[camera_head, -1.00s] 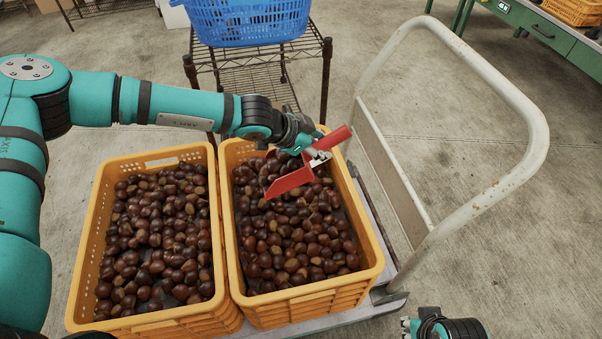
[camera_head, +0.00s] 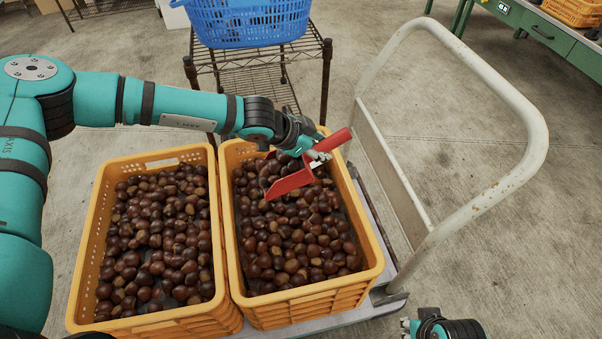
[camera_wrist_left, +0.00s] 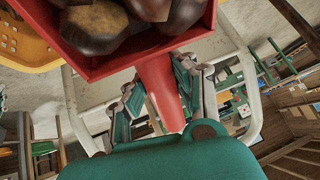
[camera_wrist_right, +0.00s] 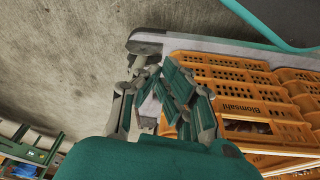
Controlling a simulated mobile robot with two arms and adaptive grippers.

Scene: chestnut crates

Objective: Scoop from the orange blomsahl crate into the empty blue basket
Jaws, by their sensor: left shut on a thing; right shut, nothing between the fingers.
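Two orange crates full of brown chestnuts stand side by side, a left crate (camera_head: 83,262) and a right crate (camera_head: 231,240). My left gripper (camera_head: 318,154) is shut on the handle of a red scoop (camera_head: 288,183) over the far part of the right crate. In the left wrist view the scoop (camera_wrist_left: 160,80) holds several chestnuts (camera_wrist_left: 130,20). The blue basket (camera_head: 250,22) stands on a wire rack at the back; its inside is mostly cut off. My right gripper (camera_wrist_right: 165,85) is shut and empty, beside orange crates whose wall (camera_wrist_right: 245,108) reads Blomsahl in the right wrist view.
The crates stand on a trolley with a tall pale handle (camera_head: 535,150) to the right. The wire rack (camera_head: 255,65) is behind the crates. A green workbench (camera_head: 550,35) stands at the far right. Concrete floor is free at the right.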

